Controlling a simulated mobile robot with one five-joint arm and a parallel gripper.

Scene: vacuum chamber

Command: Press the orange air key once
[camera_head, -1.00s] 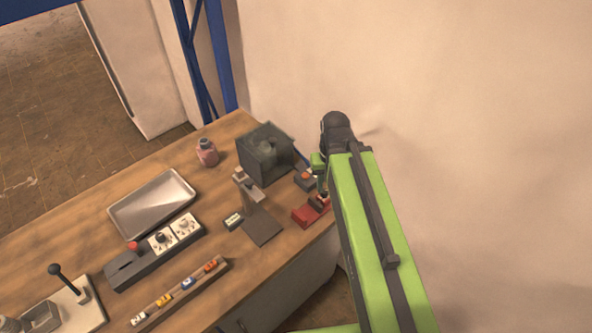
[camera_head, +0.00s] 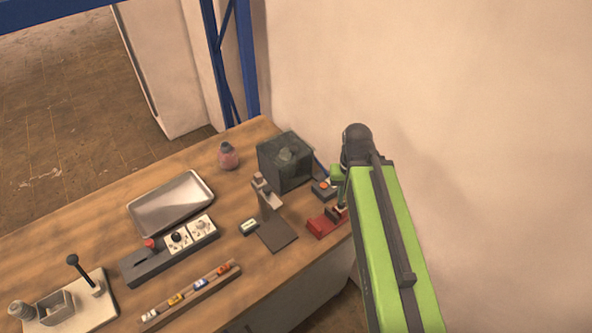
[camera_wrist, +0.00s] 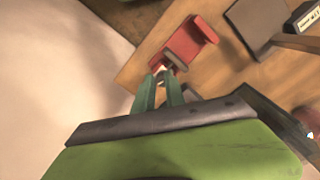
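The orange key (camera_head: 323,186) is a small round button on a dark box, beside the dark chamber box near the right end of the table. My gripper (camera_head: 343,203) is just right of and below that box in the head view, close to the red block (camera_head: 322,226). In the wrist view the two green fingers (camera_wrist: 161,77) show a gap between them and point at the red block (camera_wrist: 190,40). A small dark piece lies by the tips; whether they touch it I cannot tell. The orange key is not clearly visible in the wrist view.
The dark chamber box (camera_head: 285,162) stands behind the key. A grey stand (camera_head: 277,235) is left of the red block. A tray (camera_head: 171,204), a control panel (camera_head: 150,262) and a rack of small coloured items (camera_head: 190,297) lie further left. A wall is on the right.

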